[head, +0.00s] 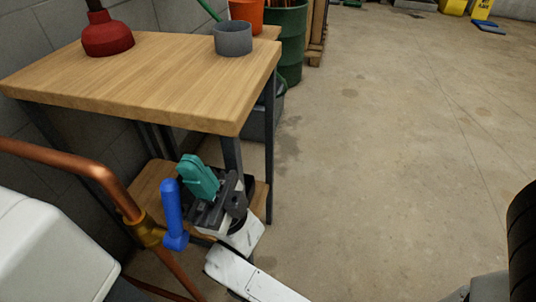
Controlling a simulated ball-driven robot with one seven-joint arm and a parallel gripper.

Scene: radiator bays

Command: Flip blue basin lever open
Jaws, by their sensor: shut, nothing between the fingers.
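The blue lever (172,212) stands nearly upright at the lower left, its foot beside a brass valve body (151,231) on a copper pipe (85,164). My gripper (192,172) has teal fingers closed together with nothing between them. The fingers are just right of the lever's upper part in the picture; whether they touch it I cannot tell. The dark gripper body and my white arm come up from the lower right. A white rounded body (55,255), possibly the basin, fills the lower left corner, partly out of frame.
A wooden table (150,80) stands behind, with a red plunger (107,34) and a grey cup (233,38) on it. A lower shelf (150,187) lies close behind the gripper. A green barrel (290,45) stands beyond.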

